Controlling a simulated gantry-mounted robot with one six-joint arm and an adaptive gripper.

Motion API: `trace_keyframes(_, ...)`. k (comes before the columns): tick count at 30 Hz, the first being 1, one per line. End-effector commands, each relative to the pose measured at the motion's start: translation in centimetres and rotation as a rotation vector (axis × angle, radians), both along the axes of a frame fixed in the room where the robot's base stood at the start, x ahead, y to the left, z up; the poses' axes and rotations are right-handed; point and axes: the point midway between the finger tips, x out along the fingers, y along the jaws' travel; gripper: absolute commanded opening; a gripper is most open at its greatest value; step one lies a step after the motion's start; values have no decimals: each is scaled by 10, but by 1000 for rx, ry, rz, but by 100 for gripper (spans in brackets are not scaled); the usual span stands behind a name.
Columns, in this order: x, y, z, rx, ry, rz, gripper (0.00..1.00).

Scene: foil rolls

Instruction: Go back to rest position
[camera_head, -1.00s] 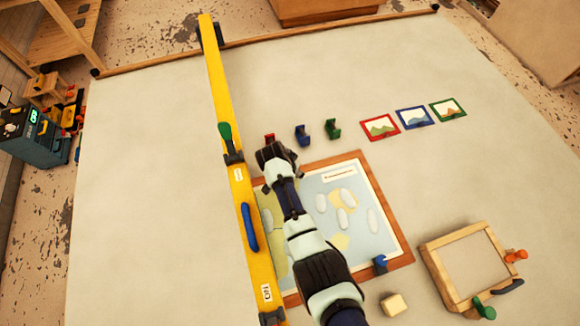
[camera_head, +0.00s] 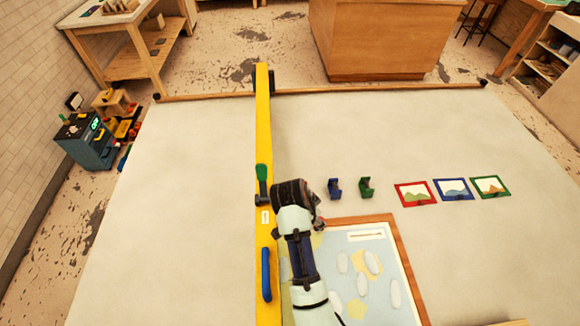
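My arm rises from the bottom edge over the framed map board (camera_head: 404,262). My gripper (camera_head: 316,215) is at its end, above the board's upper left corner and beside the yellow beam (camera_head: 263,130). It is seen from behind, so its fingers are mostly hidden and I cannot tell whether they are open or shut.
Three framed pictures lie at right: red (camera_head: 414,194), blue (camera_head: 453,189) and green (camera_head: 490,186). The yellow beam carries a green handle (camera_head: 262,175) and a blue handle (camera_head: 266,275). The table (camera_head: 190,200) is bare left of the beam.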

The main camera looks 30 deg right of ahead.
Motion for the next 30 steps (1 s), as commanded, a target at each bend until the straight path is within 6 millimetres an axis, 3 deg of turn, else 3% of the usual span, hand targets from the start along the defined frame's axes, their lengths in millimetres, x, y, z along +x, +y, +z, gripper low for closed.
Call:
trace_keyframes(7, 3, 8, 3, -2, -16, 40, 67)
trace_keyframes(11, 17, 54, 28, -36, -123, 301, 67)
trace_keyframes(15, 17, 135, 83, -149, -299, 727, 67)
trace_keyframes(20, -9, 201, 143, -306, -451, 1063, 67)
trace_keyframes(24, -44, 247, 193, -459, -571, 1291, 67)
trace_keyframes(26, -56, 259, 225, -510, -604, 1351, 67)
trace_keyframes(27, -53, 256, 246, -506, -597, 1343, 67)
trace_keyframes(30, -52, 255, 282, -503, -595, 1338, 67)
